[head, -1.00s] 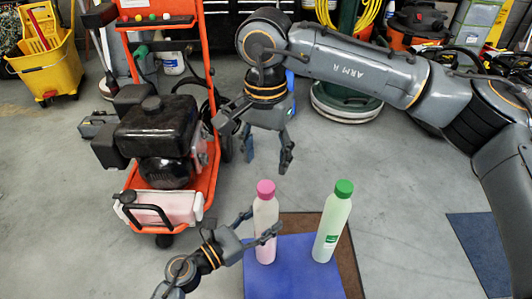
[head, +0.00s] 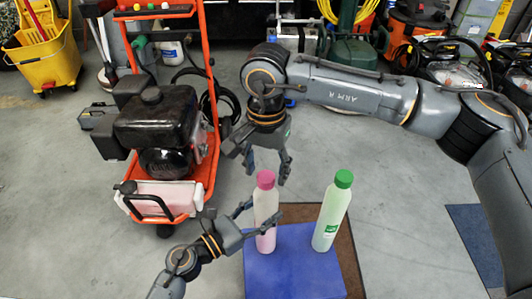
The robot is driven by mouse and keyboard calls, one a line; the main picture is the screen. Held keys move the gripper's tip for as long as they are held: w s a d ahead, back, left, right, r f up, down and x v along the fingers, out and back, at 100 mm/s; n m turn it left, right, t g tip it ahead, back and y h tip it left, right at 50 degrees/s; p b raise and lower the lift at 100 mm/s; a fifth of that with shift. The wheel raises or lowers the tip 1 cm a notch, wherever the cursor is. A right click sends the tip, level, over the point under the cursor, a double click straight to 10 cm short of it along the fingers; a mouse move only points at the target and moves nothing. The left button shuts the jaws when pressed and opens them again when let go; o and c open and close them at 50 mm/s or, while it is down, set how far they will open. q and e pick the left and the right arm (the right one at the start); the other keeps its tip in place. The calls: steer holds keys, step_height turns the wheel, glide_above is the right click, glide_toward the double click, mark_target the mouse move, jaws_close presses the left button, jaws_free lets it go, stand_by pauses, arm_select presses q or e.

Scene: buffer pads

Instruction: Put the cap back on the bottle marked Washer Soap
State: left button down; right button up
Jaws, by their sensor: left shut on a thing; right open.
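A translucent bottle with pink liquid (head: 265,243) stands upright on a blue pad, and a pink cap (head: 265,179) shows at its top. A pale green bottle (head: 329,222) with a green cap (head: 343,179) stands upright to the right, untouched. Its small green label is too small to read.
The blue pad (head: 290,278) lies over a brown mat (head: 345,245). An orange cart with a black engine (head: 165,125) stands at left. A yellow mop bucket (head: 45,55) is farther back.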

steer(key=shift+f, duration=0.7)
jaws_close()
steer(key=m, duration=0.4)
steer(key=shift+m, duration=0.4)
steer(key=m, duration=1.6)
steer(key=shift+o, duration=0.9)
jaws_free()
